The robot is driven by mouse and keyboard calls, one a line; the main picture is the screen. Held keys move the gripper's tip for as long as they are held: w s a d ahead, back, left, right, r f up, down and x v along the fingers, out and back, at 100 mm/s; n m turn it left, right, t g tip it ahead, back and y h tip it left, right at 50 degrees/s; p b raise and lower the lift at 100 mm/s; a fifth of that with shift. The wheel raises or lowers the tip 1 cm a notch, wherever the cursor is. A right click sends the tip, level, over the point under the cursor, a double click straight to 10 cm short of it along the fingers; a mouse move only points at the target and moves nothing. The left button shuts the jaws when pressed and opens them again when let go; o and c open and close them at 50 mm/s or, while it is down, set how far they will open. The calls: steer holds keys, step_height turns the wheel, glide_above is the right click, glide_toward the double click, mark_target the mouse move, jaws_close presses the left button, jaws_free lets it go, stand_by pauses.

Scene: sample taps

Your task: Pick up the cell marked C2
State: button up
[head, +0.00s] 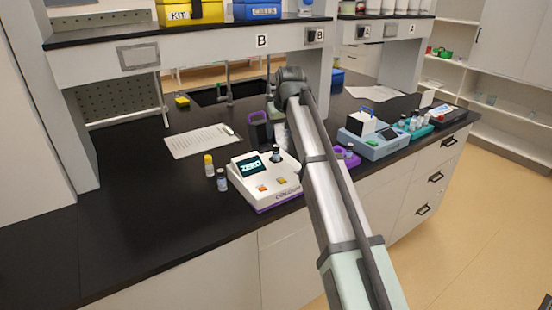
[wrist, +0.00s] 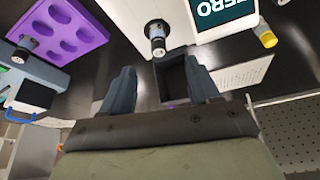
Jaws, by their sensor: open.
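A dark-capped cell (head: 276,152) stands upright in the white colorimeter (head: 262,192), whose screen reads ZERO. It also shows in the wrist view (wrist: 156,40), beyond my fingertips. A second dark-capped cell (wrist: 22,50) is at the edge of the purple rack (wrist: 62,30), at the left of the wrist view. I cannot read a C2 mark on either cell. My gripper (wrist: 160,88) is open and empty, with its fingers apart above the bench and short of the nearer cell. In the head view my arm hides the fingers and part of the rack.
A dark open box (wrist: 172,80) shows between my fingers, low on the bench. A blue-grey device (head: 372,146) is at right. The left bench is clear.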

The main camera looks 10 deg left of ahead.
mark_target(277, 148)
steer(key=x, duration=1.2)
steer(key=shift+w+f, duration=0.2)
steer(key=shift+w, duration=0.05)
steer(key=shift+c, duration=0.4)
steer(key=c, duration=1)
steer(key=shift+c, duration=0.2)
steer(key=shift+r, duration=0.15)
